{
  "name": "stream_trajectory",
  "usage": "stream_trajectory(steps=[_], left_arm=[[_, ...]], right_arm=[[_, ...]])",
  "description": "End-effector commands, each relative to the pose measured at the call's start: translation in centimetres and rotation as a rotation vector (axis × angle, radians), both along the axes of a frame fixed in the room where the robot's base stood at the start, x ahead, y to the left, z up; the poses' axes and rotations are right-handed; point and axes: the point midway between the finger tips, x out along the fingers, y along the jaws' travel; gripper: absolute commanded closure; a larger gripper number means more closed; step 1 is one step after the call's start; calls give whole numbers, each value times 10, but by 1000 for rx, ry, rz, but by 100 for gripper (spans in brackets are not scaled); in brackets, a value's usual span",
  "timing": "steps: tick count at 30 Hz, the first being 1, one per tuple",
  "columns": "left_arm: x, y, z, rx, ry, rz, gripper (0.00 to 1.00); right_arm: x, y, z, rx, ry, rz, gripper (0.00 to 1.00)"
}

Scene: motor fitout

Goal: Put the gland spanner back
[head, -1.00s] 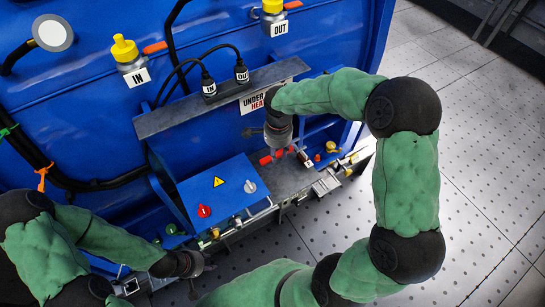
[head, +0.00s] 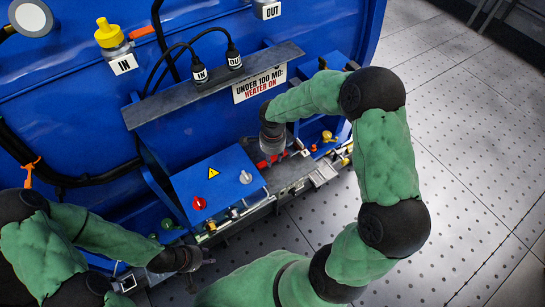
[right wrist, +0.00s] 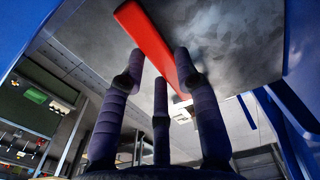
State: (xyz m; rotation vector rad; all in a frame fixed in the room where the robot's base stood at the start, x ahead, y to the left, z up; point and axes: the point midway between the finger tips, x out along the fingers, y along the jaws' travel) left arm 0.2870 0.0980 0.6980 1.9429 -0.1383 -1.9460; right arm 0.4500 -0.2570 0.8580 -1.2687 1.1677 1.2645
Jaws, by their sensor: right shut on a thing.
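The bar runs slantwise between the fingers, close to a grey metal surface. Its far end is partly hidden by a finger. In the head view red parts (head: 264,163) show just under the gripper, but their shape is unclear. My left gripper (head: 198,260) hangs low at the left, apart from the box; its fingers are too small to read.
The blue control box (head: 219,184) with knobs stands left of my right gripper. A grey shelf (head: 205,88) with two cable plugs overhangs behind. A brass fitting (head: 328,136) is close on the right. The perforated floor (head: 470,190) is clear.

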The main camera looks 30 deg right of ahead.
Motion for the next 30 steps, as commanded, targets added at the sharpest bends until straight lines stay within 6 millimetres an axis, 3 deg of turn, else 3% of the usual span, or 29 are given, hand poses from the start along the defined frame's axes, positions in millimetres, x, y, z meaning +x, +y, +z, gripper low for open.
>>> stream_trajectory(steps=[23, 24, 25, 26, 30], left_arm=[[0, 0, -14, 0, 0, 0, 60], [0, 0, -13, 0, 0, 0, 60], [0, 0, -13, 0, 0, 0, 60], [0, 0, -13, 0, 0, 0, 60], [0, 0, -13, 0, 0, 0, 60]], right_arm=[[1, 0, -11, 0, -1, 0, 100], [0, 0, -11, 0, 0, 0, 57], [0, 0, -11, 0, 0, 0, 48], [0, 0, -11, 0, -1, 0, 45], [0, 0, -11, 0, -1, 0, 45]])
